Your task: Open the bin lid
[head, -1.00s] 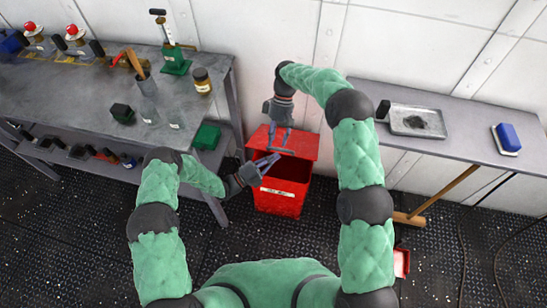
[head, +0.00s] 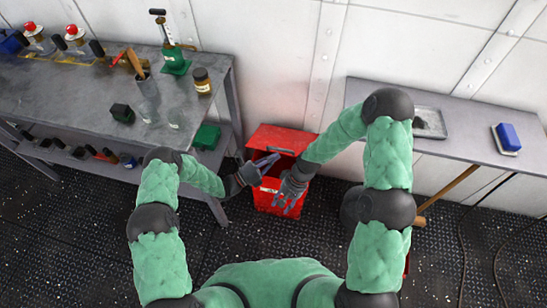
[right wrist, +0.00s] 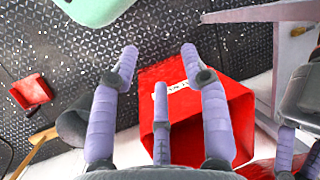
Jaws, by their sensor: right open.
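The red bin (head: 263,201) stands on the deck floor against the wall between the two benches. Its red lid (head: 285,136) is raised at the back, and the dark inside shows below it. My left gripper (head: 268,163) is open at the bin's mouth, at the left, in front of the lid; whether it touches the bin I cannot tell. My right gripper (head: 285,204) is open and empty in front of the bin, pointing down and hiding part of its front. In the right wrist view the bin (right wrist: 175,72) shows behind and beside the right gripper's fingers (right wrist: 160,58).
A grey workbench (head: 75,80) with tools and jars stands at the left, close to my left arm. A narrow table (head: 460,140) with a tray and a blue brush (head: 507,137) is at the right. A red dustpan (right wrist: 32,90) lies on the floor. Floor in front is open.

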